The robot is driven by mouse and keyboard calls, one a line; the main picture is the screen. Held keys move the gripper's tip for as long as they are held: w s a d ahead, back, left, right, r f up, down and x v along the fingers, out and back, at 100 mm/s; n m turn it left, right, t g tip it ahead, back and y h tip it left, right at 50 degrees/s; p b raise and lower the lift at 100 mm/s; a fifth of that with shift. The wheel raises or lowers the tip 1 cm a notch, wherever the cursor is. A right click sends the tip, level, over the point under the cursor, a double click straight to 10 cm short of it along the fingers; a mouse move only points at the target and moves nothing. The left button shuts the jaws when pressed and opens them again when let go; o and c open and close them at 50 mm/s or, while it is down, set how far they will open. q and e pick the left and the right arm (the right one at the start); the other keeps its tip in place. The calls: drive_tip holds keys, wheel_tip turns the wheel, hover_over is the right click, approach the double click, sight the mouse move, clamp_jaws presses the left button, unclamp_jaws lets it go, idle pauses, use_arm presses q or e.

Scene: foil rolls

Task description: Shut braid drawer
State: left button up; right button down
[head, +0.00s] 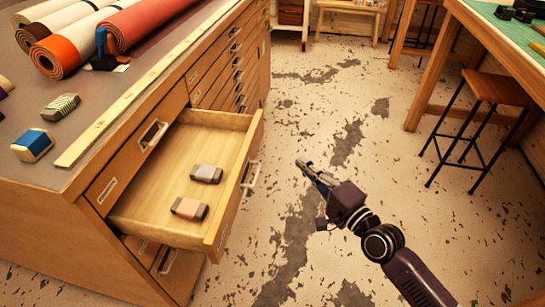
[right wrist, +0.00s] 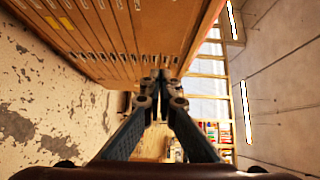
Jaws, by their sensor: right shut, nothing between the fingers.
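The open drawer (head: 235,180) is pulled well out of the wooden cabinet (head: 60,215) on the left in the head view. Its front carries a metal handle (head: 252,175). My left gripper is not in view.
Rolls of coloured material (head: 62,55) and small blocks (head: 32,145) lie on the cabinet top. More shut drawers line the cabinet's side. A stool (head: 495,88) and a green-topped table (head: 510,40) stand at the right. The floor (head: 300,120) between is clear.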

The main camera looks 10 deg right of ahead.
approach(260, 133)
drive_tip(key=w+d, duration=0.1)
drive_tip(key=w, duration=0.3)
drive_tip(key=shift+w+a, duration=0.25)
drive_tip(key=shift+a, duration=0.7)
drive_tip(key=shift+w+a, duration=0.2)
drive_tip(key=shift+a, duration=0.7)
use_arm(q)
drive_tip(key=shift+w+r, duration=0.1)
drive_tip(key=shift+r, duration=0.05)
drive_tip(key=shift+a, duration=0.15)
